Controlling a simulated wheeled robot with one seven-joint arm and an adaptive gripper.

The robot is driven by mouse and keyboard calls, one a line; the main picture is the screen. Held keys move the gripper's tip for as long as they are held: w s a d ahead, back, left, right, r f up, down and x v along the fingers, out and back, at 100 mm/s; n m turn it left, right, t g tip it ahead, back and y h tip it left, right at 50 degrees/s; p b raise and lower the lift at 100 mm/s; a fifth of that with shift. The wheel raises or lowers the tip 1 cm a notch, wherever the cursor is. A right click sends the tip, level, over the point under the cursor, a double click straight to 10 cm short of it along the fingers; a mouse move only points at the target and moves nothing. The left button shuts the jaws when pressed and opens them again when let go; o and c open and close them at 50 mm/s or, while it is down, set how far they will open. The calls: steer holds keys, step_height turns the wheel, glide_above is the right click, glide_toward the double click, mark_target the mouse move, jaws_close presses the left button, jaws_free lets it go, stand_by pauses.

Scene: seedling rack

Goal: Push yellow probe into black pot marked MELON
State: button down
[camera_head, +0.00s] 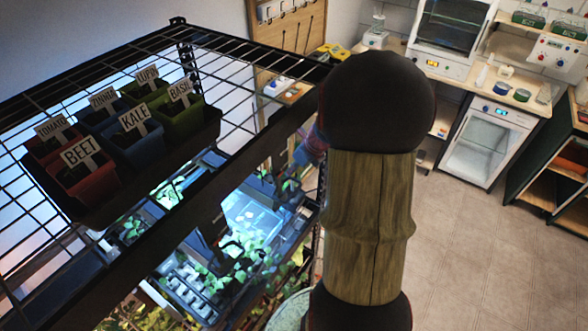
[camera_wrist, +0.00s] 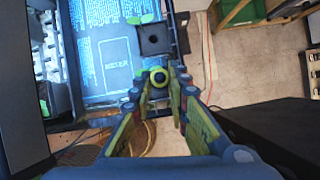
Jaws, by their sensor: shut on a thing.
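In the wrist view my gripper (camera_wrist: 159,90) is shut on the yellow probe (camera_wrist: 158,76), whose round yellow end with a dark centre shows between the fingertips. The rest of the probe is hidden. A square black pot (camera_wrist: 154,39) lies just beyond the probe in that view, at the edge of a lit shelf. I cannot read a MELON mark on it. Whether the probe touches the pot cannot be told.
A dark panel with lettering (camera_wrist: 115,62) lies left of the black pot. Above, a wire shelf (camera_head: 245,62) holds a tray of labelled pots, including BEET (camera_head: 88,185) and KALE (camera_head: 138,150). Plants fill the lit shelf below. Open floor (camera_head: 480,260) is at right.

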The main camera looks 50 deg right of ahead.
step_height(320, 180, down, 7)
steer(key=b, duration=0.5)
stand_by(0.6)
steer(key=c, duration=1.6)
jaws_free()
steer(key=shift+c, duration=0.2)
steer(key=v, duration=1.2)
